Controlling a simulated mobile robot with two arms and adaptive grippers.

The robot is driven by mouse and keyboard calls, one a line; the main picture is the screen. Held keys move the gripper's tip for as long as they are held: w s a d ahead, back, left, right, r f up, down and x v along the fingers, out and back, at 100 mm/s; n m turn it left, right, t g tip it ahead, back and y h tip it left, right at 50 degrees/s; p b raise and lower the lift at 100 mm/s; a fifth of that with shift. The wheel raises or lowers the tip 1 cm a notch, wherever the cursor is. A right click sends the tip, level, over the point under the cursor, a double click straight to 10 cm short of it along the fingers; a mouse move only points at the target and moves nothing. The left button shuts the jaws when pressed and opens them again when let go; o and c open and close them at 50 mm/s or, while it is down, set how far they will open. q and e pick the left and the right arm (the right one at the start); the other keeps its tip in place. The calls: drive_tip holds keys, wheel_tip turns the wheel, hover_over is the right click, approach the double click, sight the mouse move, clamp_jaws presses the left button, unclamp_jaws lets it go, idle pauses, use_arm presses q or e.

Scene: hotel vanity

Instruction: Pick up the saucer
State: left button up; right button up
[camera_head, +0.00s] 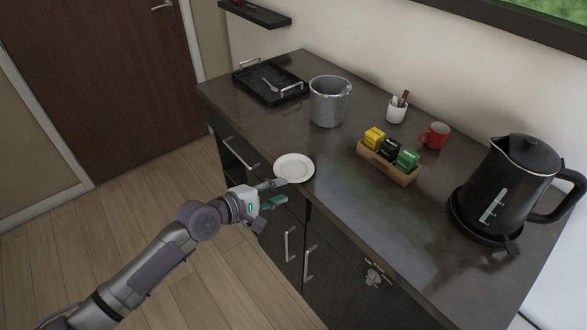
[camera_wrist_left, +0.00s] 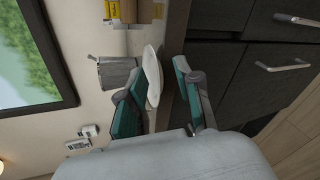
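The saucer (camera_head: 294,168) is a white round plate lying flat at the front edge of the dark counter. In the left wrist view the saucer (camera_wrist_left: 153,76) shows nearly edge-on between my two teal fingers. My left gripper (camera_head: 278,192) is at the saucer's near rim, with one finger at rim height and the other lower, in front of the counter edge. In the left wrist view my left gripper (camera_wrist_left: 165,74) is open, with a gap between the saucer and the lower finger. Whether the upper finger touches the saucer I cannot tell. My right gripper is not in view.
On the counter (camera_head: 340,200) stand a metal bucket (camera_head: 329,103), a wooden box of colored packets (camera_head: 388,170), a red mug (camera_head: 435,136), a white cup (camera_head: 396,112), a black kettle (camera_head: 510,185) and a black tray (camera_head: 270,92). Cabinet handles (camera_head: 309,263) stick out below.

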sight(294, 169)
use_arm(q)
drive_tip(key=x, duration=0.5)
drive_tip(key=shift+w+a+r, duration=0.2)
drive_tip(key=shift+w+a, duration=0.05)
drive_tip(key=shift+w, duration=0.05)
clamp_jaws()
